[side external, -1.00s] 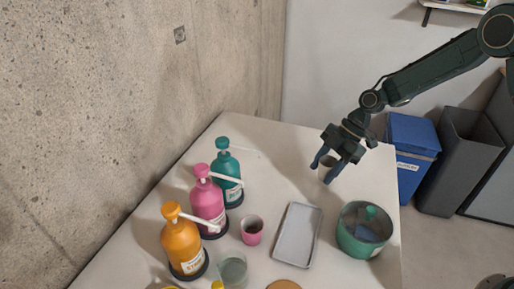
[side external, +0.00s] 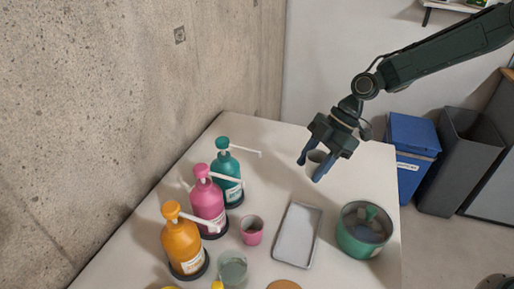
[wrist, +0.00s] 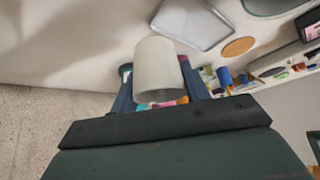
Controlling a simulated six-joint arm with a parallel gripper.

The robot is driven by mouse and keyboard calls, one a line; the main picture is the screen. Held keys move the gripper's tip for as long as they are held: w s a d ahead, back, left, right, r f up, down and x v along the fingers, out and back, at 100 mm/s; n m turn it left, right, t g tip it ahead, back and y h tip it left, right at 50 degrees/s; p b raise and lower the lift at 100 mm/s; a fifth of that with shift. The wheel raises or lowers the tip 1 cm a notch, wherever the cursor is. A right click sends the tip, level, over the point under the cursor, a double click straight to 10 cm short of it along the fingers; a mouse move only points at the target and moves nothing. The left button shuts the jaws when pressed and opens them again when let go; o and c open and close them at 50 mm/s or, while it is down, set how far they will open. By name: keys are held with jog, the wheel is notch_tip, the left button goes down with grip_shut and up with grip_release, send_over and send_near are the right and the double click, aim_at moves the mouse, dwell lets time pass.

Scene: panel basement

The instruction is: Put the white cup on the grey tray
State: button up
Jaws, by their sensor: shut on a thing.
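My gripper (side external: 310,172) is shut on the white cup (side external: 317,156), with one blue finger on each side of it. The cup is small and partly hidden by the fingers in the side view; it shows large between the fingers in the wrist view (wrist: 158,68). It appears held above the back part of the table. The grey tray (side external: 297,236) lies flat and empty on the table, nearer the camera than the cup and apart from it. The tray also shows in the wrist view (wrist: 194,24), beyond the cup.
A green pot (side external: 350,246) stands right of the tray. A pink cup (side external: 252,230) and a clear glass (side external: 232,268) stand left of it. Orange (side external: 182,245), pink (side external: 207,203) and green (side external: 226,170) pump bottles line the left side. A brown disc (side external: 284,285) lies in front.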

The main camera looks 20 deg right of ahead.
jog(key=s+a+r, duration=1)
jog(key=r, duration=0.1)
jog(key=shift+s+a, duration=0.15)
jog(key=shift+a, duration=0.1)
jog(key=shift+f, duration=0.15)
notch_tip(320, 180, down, 16)
jog(key=shift+f, duration=0.1)
jog(key=shift+f, duration=1.75)
jog(key=shift+f, duration=0.15)
